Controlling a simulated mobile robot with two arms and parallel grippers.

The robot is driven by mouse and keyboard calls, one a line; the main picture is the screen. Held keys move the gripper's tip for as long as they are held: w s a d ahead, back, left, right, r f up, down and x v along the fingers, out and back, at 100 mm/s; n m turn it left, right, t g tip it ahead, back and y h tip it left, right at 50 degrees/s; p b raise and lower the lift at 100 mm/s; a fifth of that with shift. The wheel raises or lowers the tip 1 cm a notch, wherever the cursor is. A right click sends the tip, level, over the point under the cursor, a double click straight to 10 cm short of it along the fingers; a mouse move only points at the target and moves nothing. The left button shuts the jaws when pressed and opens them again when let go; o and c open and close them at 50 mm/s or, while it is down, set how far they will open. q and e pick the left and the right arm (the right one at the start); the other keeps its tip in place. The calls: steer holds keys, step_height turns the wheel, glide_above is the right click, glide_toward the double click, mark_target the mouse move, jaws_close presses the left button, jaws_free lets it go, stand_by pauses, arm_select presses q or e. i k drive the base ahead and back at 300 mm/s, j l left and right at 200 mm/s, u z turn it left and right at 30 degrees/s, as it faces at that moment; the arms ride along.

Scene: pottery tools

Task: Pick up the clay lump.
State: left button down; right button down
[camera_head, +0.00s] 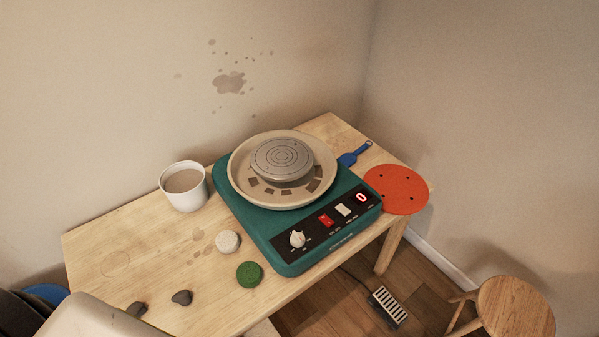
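Two small dark grey lumps lie on the wooden table near its front left: one lump (181,297) is rounded, and the other lump (136,309) is flatter, farther left. They look like clay, but I cannot tell which one is the clay lump. A pale speckled round piece (228,242) and a green round piece (249,274) lie to their right, beside the pottery wheel. Neither of my grippers shows in the head view, and nothing is seen holding any lump.
The teal pottery wheel (291,262) with its splash pan stands on the table (110,232). A white cup (184,197) stands at the back left. A red disc (396,190) overhangs the right edge. A stool (515,308) and a pedal (388,306) are on the floor.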

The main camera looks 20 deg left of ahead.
mark_target(182, 297)
steer(key=u, duration=1.85)
